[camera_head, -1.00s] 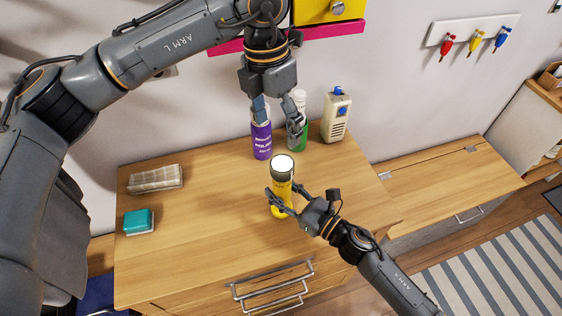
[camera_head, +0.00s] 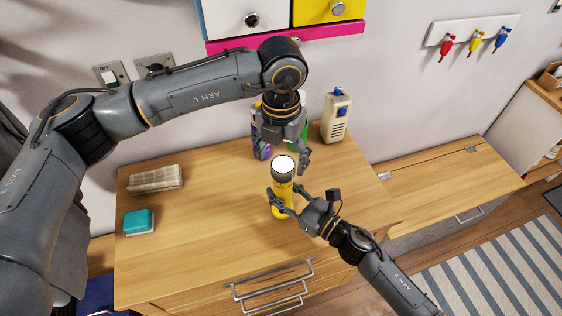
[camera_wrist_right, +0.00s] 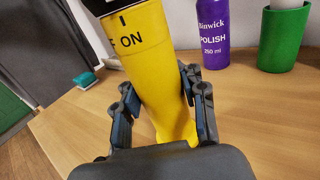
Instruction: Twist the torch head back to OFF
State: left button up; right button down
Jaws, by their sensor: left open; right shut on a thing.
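The torch stands upright on the wooden top, with a yellow body (camera_head: 282,207) and a dark head (camera_head: 283,173) around a bright white lens. In the right wrist view its yellow body (camera_wrist_right: 150,70) reads "ON", with part of another letter to the left. A dark mark above "ON" lies slightly left of the word, below the black head (camera_wrist_right: 98,5). My right gripper (camera_head: 284,200) is shut around the body; its fingers flank it in the wrist view (camera_wrist_right: 162,108). My left gripper (camera_head: 284,154) is open, pointing down just above and behind the head, apparently not touching it.
A purple polish bottle (camera_wrist_right: 229,22) and a green container (camera_wrist_right: 284,42) stand behind the torch, partly hidden by my left gripper in the head view.

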pick_arm(q)
jog(key=shift+f, duration=1.1)
jog(key=c, duration=1)
jog(key=shift+a, duration=0.15)
jog(key=shift+c, duration=0.9)
jog(key=shift+w+a+m, duration=0.1)
jog(key=shift+m, duration=0.2)
jog(key=m, duration=0.5)
pick_arm(e)
jog(key=shift+d, duration=0.1)
pick_arm(q)
jog(key=m, duration=0.6)
jog(key=shift+a+f, duration=0.1)
pick_arm(e)
jog(key=shift+r, duration=0.1)
pick_arm(q)
jog(key=shift+m, duration=0.3)
